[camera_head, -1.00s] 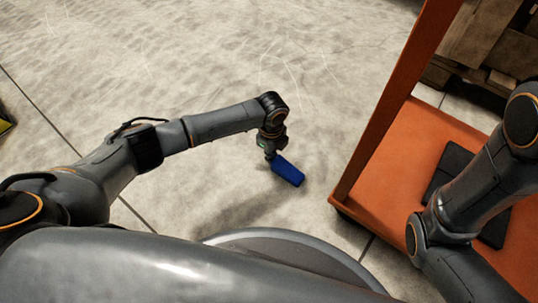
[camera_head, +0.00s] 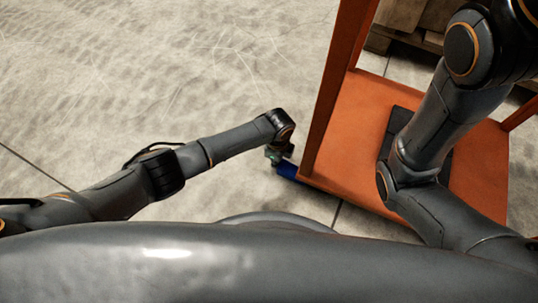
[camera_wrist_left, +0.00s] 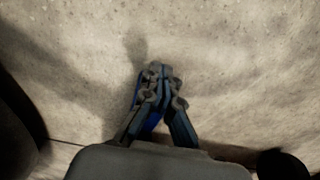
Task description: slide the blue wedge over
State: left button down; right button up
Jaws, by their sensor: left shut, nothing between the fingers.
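The orange cart (camera_head: 350,150) stands at the right with an upright post (camera_head: 338,70) at its left corner. A dark flat item (camera_head: 398,122) lies on its deck, partly behind my right arm. Wooden crates (camera_head: 405,15) are beyond. The concrete floor (camera_head: 130,90) left is clear.

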pick_arm(q)
jog(key=shift+r, duration=0.2)
notch_tip(320, 180, up, 12)
jog(key=shift+f, duration=0.2)
dwell(0.3)
jog(key=shift+s, duration=0.1)
